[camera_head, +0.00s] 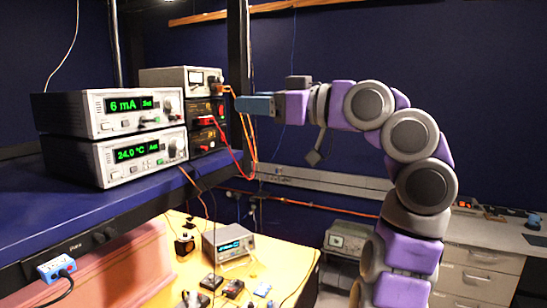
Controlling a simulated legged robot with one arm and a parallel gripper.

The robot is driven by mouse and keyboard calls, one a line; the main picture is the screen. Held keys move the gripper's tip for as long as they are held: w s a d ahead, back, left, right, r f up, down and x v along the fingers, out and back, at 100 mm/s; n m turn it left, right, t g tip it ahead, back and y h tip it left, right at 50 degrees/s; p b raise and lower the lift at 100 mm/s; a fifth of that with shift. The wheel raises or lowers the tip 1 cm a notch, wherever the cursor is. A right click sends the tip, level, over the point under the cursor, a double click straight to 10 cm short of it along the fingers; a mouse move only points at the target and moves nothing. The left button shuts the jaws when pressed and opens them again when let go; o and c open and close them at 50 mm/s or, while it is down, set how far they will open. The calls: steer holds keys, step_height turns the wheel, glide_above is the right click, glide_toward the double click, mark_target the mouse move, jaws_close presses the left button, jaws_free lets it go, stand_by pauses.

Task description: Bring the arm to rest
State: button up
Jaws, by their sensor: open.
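My arm (423,186), purple with round grey joints, rises from the lower right, bends over at the top and reaches left. My gripper (243,104), with blue fingers, points left and is open. I see no object between its fingers, though they show nearly edge-on. It appears beside the dark upright post (238,60) and near the orange and red cables of the instruments. I cannot tell whether it touches any of them.
Stacked instruments (120,108) with green displays stand on a blue shelf (60,215) at left. Below is a lit table (165,268) with a small meter (228,242) and several small items. A drawer cabinet (480,262) stands at right. Open space lies below the forearm.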

steer(key=w+d+f+m+h+b, duration=0.1)
steer(key=w+d+f+m+h, duration=0.25)
steer(key=w+m, duration=0.3)
steer(key=s+f+m+g+h, duration=0.1)
steer(key=s+f+m+h, duration=0.15)
steer(key=f, duration=0.45)
steer(key=s+f+m+g+h+b, duration=0.1)
steer(key=s+f, duration=0.3)
steer(key=f, duration=0.2)
steer(key=s+f+m+g+h, duration=0.1)
steer(key=s+f, duration=0.2)
steer(key=f, duration=0.4)
steer(key=s+d+f+m+g+h, duration=0.1)
steer(key=s+d+f, duration=0.4)
steer(key=s+f, duration=0.5)
steer(key=s+d+f+m+g+h+b, duration=0.1)
steer(key=s+d+f+g+h, duration=0.2)
steer(key=s+f, duration=0.8)
steer(key=s+d+f+m+g+h+b, duration=0.1)
steer(key=s+d+f+h, duration=0.3)
steer(key=s+d+f, duration=0.4)
steer(key=s+f+g, duration=0.1)
steer(key=s+f, duration=0.1)
steer(key=s, duration=0.3)
steer(key=shift+s+f, duration=0.15)
steer(key=shift+s, duration=0.15)
